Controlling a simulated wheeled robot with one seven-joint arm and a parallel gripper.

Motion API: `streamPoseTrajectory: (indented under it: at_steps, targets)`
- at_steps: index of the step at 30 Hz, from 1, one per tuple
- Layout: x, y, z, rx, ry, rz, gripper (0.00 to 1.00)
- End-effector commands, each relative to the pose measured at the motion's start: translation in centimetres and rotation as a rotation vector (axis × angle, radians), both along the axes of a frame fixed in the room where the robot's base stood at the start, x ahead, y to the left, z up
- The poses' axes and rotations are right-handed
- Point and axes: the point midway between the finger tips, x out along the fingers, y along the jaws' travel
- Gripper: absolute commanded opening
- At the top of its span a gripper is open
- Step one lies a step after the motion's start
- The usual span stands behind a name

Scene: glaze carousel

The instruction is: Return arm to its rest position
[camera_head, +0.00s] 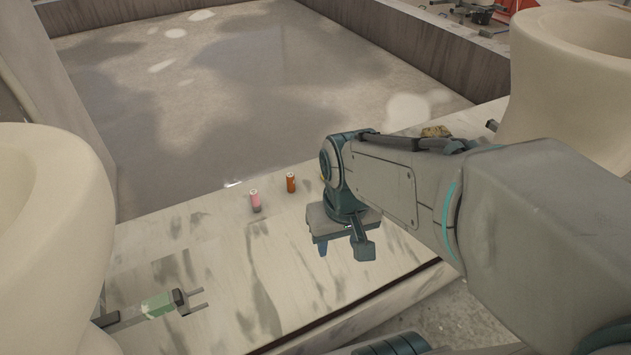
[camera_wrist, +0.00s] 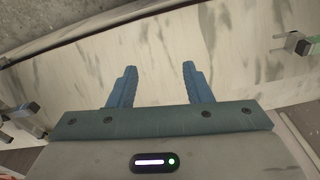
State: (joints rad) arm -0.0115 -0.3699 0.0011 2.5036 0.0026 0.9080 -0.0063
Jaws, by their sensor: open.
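My gripper (camera_head: 324,246) hangs from my arm over the pale streaked ledge (camera_head: 235,280), right of centre in the head view. In the wrist view my gripper (camera_wrist: 160,85) shows two blue fingers spread apart with nothing between them. Below the fingers in that view lies the bare ledge (camera_wrist: 228,68). The fingers are mostly hidden behind the wrist in the head view.
A green-handled pronged tool (camera_head: 158,305) is at lower left. Large cream vessels stand at left (camera_head: 45,230) and right (camera_head: 590,85). A rough brown lump (camera_head: 436,131) lies behind my arm.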

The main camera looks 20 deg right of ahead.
Motion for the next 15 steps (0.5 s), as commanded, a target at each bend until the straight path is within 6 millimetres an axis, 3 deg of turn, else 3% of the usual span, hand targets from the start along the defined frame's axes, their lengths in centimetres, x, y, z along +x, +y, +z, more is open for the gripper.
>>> streamPoseTrajectory:
  at_steps: [7,15]
  targets:
    - [0.2,0.1,1.3,0.003,-0.009,-0.011,0.45]
    - [1.0,0.2,8.3,0.018,-0.061,-0.059,0.45]
